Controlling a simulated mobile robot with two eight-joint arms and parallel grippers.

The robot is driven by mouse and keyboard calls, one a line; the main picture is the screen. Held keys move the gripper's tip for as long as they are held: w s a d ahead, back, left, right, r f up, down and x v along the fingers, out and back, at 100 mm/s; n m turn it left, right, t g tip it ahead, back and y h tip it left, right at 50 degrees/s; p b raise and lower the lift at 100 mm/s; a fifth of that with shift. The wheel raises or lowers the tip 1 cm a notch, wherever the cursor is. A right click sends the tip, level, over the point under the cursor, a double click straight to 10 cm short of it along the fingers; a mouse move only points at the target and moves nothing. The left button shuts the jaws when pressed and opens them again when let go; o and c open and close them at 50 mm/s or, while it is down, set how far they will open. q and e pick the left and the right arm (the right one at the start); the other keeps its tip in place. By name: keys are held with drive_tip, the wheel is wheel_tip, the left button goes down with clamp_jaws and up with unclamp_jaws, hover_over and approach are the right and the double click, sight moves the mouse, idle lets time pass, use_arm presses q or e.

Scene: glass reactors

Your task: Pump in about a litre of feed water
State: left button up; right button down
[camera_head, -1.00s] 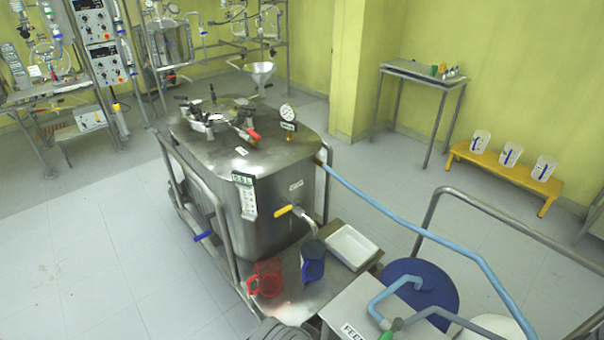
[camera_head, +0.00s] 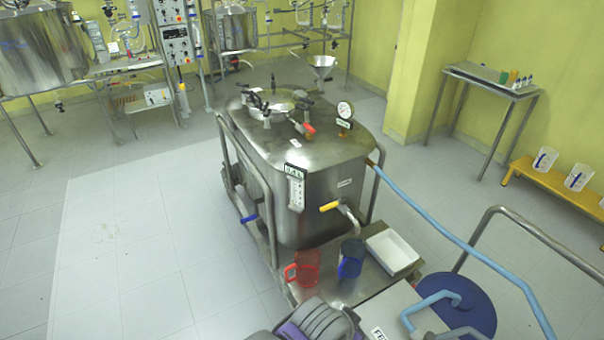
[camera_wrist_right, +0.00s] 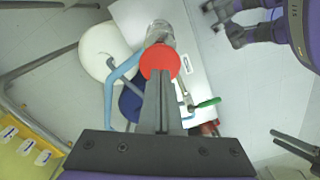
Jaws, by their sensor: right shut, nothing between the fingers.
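The gauge's reading is too small to tell surely. A blue hose (camera_head: 450,240) runs from the tank towards the cart at lower right. In the right wrist view my right gripper (camera_wrist_right: 161,78) is shut and empty, pointing at a round red knob (camera_wrist_right: 158,58); I cannot tell whether it touches. A green-handled valve (camera_wrist_right: 207,103) is beside it. My left gripper's fingers are unclear.
A red jug (camera_head: 305,268), a blue jug (camera_head: 350,258) and a white tray (camera_head: 393,251) stand on the ledge before the tank. A blue drum (camera_head: 465,305) and a metal rail (camera_head: 540,236) are at right. Floor is clear at left.

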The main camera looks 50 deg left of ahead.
drive_tip(key=shift+s+f+b, duration=0.1)
drive_tip(key=shift+f+b, duration=0.75)
drive_tip(key=shift+f, duration=0.8)
use_arm(q)
drive_tip(key=shift+s+f+b, duration=1.15)
drive_tip(key=shift+f+b, duration=0.4)
drive_tip(key=shift+f, duration=1.7)
use_arm(e)
drive_tip(key=shift+f, duration=2.85)
drive_tip(key=shift+r+p, duration=2.65)
drive_tip(key=shift+r, duration=2.05)
use_arm(q)
wheel_tip(320, 180, up, 7)
drive_tip(key=w, duration=0.2)
drive_tip(key=shift+w, duration=0.35)
use_arm(e)
drive_tip(key=shift+f, duration=0.1)
use_arm(q)
drive_tip(key=shift+s, duration=0.2)
drive_tip(key=shift+w, duration=0.1)
